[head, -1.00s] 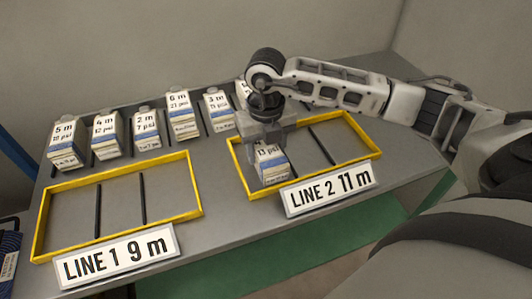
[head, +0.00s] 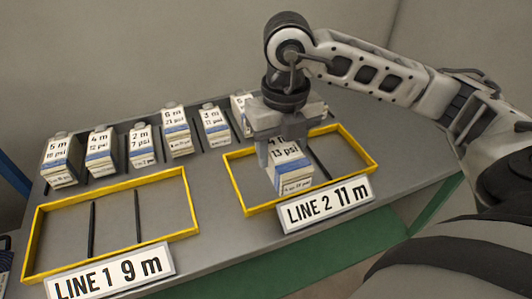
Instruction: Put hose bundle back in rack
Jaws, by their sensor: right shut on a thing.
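My right gripper (head: 284,146) is shut on a white and blue hose bundle (head: 292,172) whose label reads 13 psi, with a partly covered "4" above. The bundle is upright, over the left part of the yellow LINE 2 frame (head: 239,190). The rack (head: 105,137) at the back of the table holds a row of bundles: 5 m (head: 60,158), 4 m (head: 100,151), 2 m (head: 142,149), 6 m (head: 177,136), 3 m (head: 213,128). One more bundle (head: 240,104) is partly hidden behind my gripper. My left gripper is out of view.
The empty yellow LINE 1 frame (head: 188,198) lies at the front left, with its sign reading 9 m (head: 110,275). The LINE 2 sign reads 11 m (head: 325,205). Dark dividers split both frames. Bare grey table (head: 210,172) lies between the frames and the rack.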

